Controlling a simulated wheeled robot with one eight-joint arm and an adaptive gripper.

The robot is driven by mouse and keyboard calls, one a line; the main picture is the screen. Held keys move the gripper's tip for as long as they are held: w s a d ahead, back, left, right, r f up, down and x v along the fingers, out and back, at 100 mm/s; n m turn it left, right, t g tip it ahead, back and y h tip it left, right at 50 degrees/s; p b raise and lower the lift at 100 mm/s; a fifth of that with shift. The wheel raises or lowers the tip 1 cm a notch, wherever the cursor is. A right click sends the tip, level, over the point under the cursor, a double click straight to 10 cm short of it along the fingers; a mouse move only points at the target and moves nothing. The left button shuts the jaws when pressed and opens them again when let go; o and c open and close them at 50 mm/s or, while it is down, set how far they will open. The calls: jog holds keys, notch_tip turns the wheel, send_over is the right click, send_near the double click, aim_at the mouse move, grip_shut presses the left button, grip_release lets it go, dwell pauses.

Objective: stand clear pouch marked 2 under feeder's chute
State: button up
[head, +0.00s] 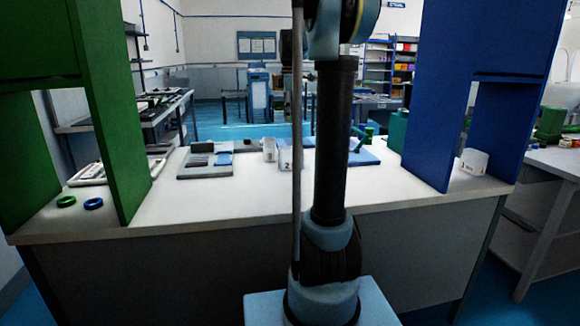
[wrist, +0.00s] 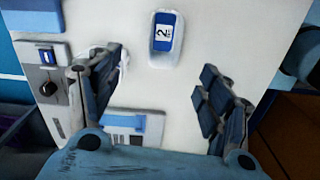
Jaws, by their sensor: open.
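The clear pouch marked 2 (wrist: 165,38) lies in the wrist view near the top middle, a whitish pouch with a blue and white label. In the head view the pouch marked 2 (head: 286,161) shows on the white counter, partly behind my arm. My gripper (wrist: 160,88) is open and empty, its fingers spread wide; the pouch is beyond the fingertips and apart from them. My gripper is not seen in the head view. I cannot make out the feeder's chute for certain in either view.
A green tower (head: 112,110) and a blue tower (head: 432,100) stand on the counter (head: 220,200). A pouch marked 1 (head: 473,162) sits by the blue one. A grey panel (head: 205,162) lies left of the pouches.

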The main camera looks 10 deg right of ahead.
jog(key=n, duration=0.1)
send_over(291, 154)
notch_tip(291, 154, down, 12)
jog(key=shift+w+d+r, duration=0.1)
jog(key=shift+w+r, duration=0.05)
jog(key=shift+s+f, duration=0.2)
jog(key=shift+f, duration=1.15)
jog(key=shift+s+f, duration=0.2)
jog(key=shift+f, duration=1.1)
jog(key=shift+c, duration=0.6)
jog(key=c, duration=0.9)
